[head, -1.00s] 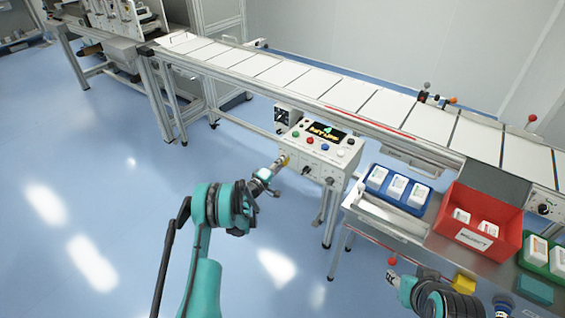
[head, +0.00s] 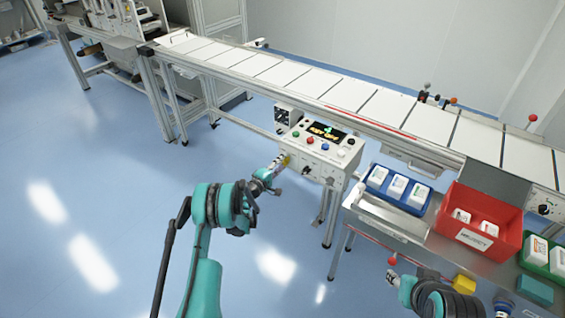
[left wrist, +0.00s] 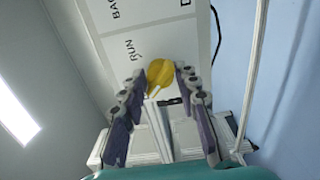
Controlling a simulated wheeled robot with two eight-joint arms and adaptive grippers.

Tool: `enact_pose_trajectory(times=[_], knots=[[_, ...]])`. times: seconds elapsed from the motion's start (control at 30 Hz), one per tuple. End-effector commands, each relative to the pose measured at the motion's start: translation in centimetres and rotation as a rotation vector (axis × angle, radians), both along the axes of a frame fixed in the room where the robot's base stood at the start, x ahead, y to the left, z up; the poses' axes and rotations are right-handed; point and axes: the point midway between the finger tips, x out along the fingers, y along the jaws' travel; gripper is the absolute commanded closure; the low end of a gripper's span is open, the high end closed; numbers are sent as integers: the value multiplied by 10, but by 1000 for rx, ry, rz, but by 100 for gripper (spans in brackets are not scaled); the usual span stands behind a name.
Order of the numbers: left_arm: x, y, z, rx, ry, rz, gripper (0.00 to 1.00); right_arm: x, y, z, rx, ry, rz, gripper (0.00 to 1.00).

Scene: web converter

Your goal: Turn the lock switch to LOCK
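The lock switch is a yellow knob (left wrist: 160,73) on a white panel face; in the left wrist view the printed word RUN and part of another label show beside it. No LOCK label is readable. My left gripper (left wrist: 160,82) has its two fingers apart, one on each side of the knob, with narrow gaps; contact is not clear. In the head view the left gripper (head: 279,163) reaches the left front of the white control box (head: 318,155), and the knob is mostly hidden there. My right gripper (head: 393,279) is at the bottom right, away from the box; its fingers are too small to judge.
The box top carries a lit display (head: 326,132) and several coloured buttons. A conveyor (head: 310,82) runs behind it. To the right are a blue tray (head: 374,187) and a red bin (head: 475,232) with white packs. Open floor lies left of the box.

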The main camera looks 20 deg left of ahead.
Motion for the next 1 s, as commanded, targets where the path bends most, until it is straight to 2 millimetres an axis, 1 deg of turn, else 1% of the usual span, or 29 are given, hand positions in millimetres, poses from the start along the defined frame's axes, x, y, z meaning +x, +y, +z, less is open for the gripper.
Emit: enact_pose_trajectory(times=[0.37,0.47,0.7,0.8,1.0], knots=[[-2,1,0,1,0,0,52,0,0,0,0,0,0,60],[-12,5,0,1,0,1,52,0,0,0,0,0,0,60],[-51,19,0,1,0,3,52,0,0,0,0,0,0,60],[-63,24,0,1,0,1,52,0,0,0,0,0,0,60],[-71,26,0,1,0,1,52,0,0,0,0,0,0,60]])
